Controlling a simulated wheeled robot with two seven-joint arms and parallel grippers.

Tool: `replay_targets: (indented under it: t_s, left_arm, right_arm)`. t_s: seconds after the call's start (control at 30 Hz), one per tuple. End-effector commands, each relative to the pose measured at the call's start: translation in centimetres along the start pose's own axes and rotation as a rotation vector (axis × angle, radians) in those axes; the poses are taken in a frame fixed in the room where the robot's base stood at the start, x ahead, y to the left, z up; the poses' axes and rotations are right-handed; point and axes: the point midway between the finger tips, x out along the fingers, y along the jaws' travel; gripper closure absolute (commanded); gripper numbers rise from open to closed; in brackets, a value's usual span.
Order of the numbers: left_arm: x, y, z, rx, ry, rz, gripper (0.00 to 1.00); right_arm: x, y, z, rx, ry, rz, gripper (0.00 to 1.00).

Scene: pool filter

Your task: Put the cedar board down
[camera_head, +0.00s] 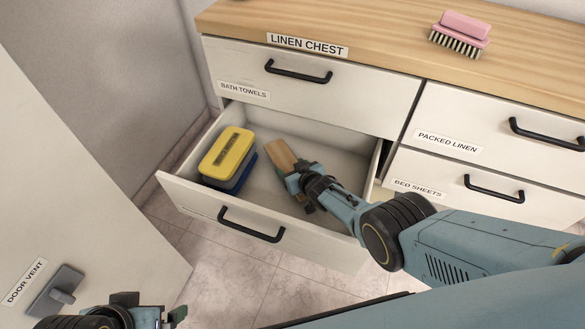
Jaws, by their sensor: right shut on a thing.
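The cedar board (281,154) is a small light-brown wooden piece inside the open lower-left drawer (222,227) of the linen chest. My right gripper (297,176) reaches down into the drawer and is shut on the near end of the board. The board's far end shows past the fingers; the held end is hidden by the gripper. I cannot tell whether the board touches the drawer floor. My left gripper (150,308) is at the bottom edge, away from the drawer and only partly in view.
A yellow box (228,153) sits on a dark blue one (236,183) at the drawer's left side. The drawer floor around the board is bare. A pink brush (461,32) lies on the chest top. A white door panel (85,200) with a grey handle stands at left.

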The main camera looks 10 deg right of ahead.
Motion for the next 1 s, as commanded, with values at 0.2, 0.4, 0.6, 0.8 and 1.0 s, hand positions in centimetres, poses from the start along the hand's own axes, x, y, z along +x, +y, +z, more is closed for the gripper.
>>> replay_targets:
  t_s: [0.2, 0.4, 0.6, 0.8, 1.0]
  left_arm:
    - [0.08, 0.00, -0.02, 0.000, 0.001, 0.000, 0.00]
    - [0.43, 0.01, 0.11, 0.000, 0.001, 0.000, 0.00]
    - [0.82, 0.01, 0.26, 0.000, 0.001, 0.000, 0.00]
    - [0.83, 0.01, 0.27, 0.000, 0.001, 0.000, 0.00]
    - [0.82, 0.01, 0.27, 0.000, 0.001, 0.000, 0.00]
  right_arm:
    - [0.03, 0.01, 0.02, -0.001, 0.001, 0.000, 0.62]
    - [0.20, 0.02, 0.35, -0.001, 0.001, 0.000, 0.62]
    - [0.39, 0.02, 0.71, -0.001, 0.001, 0.000, 0.62]
    - [0.40, 0.02, 0.72, -0.001, 0.000, 0.000, 0.19]
    - [0.39, 0.01, 0.74, -0.001, 0.000, 0.000, 0.11]
